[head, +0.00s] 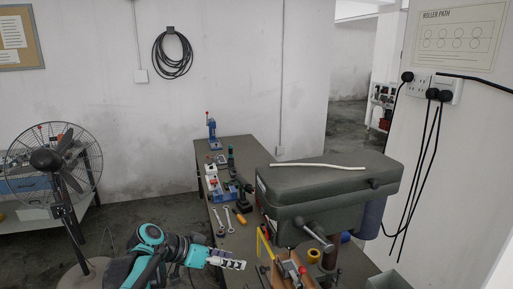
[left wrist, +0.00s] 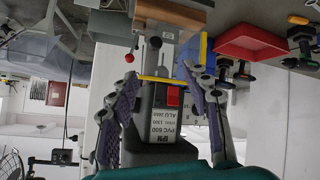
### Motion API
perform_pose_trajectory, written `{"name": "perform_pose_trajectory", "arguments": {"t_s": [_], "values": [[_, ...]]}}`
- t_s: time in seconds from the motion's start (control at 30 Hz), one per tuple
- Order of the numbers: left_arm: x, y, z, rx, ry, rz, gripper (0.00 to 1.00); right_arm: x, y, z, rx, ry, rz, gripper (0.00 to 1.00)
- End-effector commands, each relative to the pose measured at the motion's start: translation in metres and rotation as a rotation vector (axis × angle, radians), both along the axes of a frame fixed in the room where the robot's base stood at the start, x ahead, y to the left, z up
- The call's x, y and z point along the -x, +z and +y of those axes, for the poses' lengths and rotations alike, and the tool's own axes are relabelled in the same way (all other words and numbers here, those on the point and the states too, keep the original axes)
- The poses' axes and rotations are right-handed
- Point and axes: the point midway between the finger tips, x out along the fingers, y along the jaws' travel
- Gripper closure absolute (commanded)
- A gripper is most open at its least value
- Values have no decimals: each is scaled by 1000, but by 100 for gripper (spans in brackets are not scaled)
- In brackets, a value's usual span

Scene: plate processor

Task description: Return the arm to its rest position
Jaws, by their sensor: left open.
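My left arm enters the head view at the bottom left, with teal and black links. Its left gripper (head: 228,262) points right, low beside the near left edge of the workbench (head: 223,153). In the left wrist view the two grey-purple fingers of the left gripper (left wrist: 160,76) stand apart, with nothing held between them. Behind them a grey machine part with a printed label (left wrist: 162,128) and a red square shows upside down. My right gripper is in neither view.
A grey-green machine (head: 325,185) with a white strip (head: 318,166) on top stands over the bench's right side. Wrenches (head: 220,222) and other tools lie on the bench. A large fan (head: 52,163) stands at the left. Open floor lies between fan and bench.

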Motion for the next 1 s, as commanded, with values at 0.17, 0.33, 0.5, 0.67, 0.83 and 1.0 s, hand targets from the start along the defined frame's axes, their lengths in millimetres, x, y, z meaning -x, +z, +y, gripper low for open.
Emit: {"name": "perform_pose_trajectory", "arguments": {"t_s": [0.17, 0.33, 0.5, 0.67, 0.83, 1.0], "values": [[76, -30, 14, -149, 218, 145, 52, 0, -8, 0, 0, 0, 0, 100], [140, -63, 44, -267, 452, 206, 52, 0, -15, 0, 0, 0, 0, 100], [189, -94, 75, -342, 655, 196, 52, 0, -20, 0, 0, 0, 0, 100], [211, -110, 94, -367, 768, 166, 52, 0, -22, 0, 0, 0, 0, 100], [216, -114, 100, -374, 800, 154, 52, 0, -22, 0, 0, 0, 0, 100], [216, -114, 100, -374, 800, 154, 52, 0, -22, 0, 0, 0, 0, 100]]}}
